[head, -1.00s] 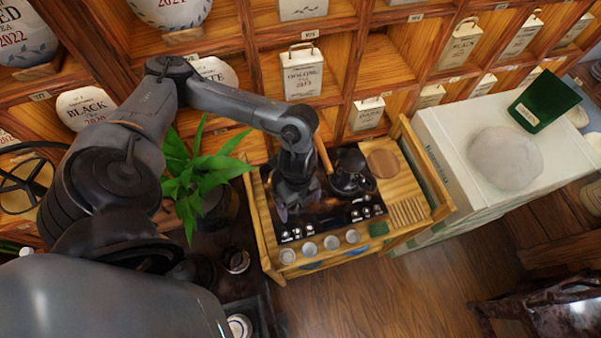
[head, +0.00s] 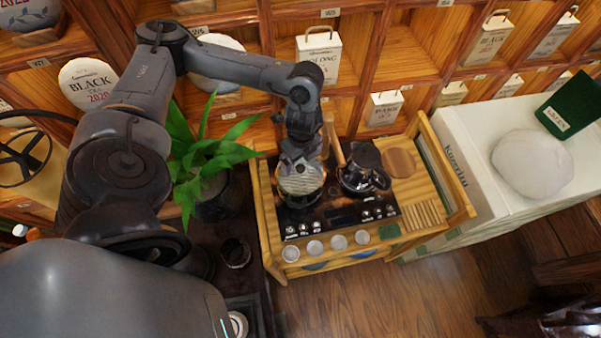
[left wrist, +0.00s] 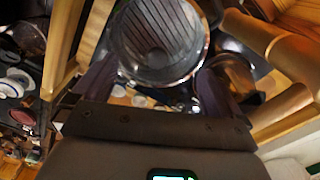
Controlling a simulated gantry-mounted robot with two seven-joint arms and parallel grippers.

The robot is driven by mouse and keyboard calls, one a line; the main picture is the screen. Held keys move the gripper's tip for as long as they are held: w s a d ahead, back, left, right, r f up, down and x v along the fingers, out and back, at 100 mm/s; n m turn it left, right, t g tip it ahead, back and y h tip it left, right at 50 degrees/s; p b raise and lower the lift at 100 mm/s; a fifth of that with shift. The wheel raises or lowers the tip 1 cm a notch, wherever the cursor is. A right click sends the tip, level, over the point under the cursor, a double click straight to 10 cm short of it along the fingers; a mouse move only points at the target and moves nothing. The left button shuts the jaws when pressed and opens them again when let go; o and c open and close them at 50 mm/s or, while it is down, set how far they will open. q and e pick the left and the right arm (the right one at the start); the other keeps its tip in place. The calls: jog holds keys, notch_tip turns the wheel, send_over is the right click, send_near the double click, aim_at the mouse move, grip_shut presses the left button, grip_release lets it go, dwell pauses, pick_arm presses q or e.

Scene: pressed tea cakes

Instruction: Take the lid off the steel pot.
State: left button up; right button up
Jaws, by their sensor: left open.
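The steel pot (head: 302,187) stands on the left of the black stove panel, its round top pale and striped by reflections. My left gripper (head: 298,162) is open just above its back edge in the head view. In the left wrist view a shiny round steel top (left wrist: 158,45) with striped reflections lies between the spread fingers of my left gripper (left wrist: 155,82). A dark spot near its middle may be a knob. I cannot tell where lid and pot body meet, or whether the fingers touch. My right gripper is not in view.
A dark kettle (head: 365,172) stands close to the pot's right. White cups (head: 338,243) line the front edge. A round wooden board (head: 399,162) lies at the right. A green plant (head: 205,160) stands left, and shelves with tins (head: 317,55) rise behind.

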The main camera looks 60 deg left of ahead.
aim_at(300, 167)
pick_arm(q)
jog(key=shift+s+f, duration=0.2)
jog(key=shift+f, duration=2.4)
jog(key=shift+a+f, duration=0.1)
grip_shut()
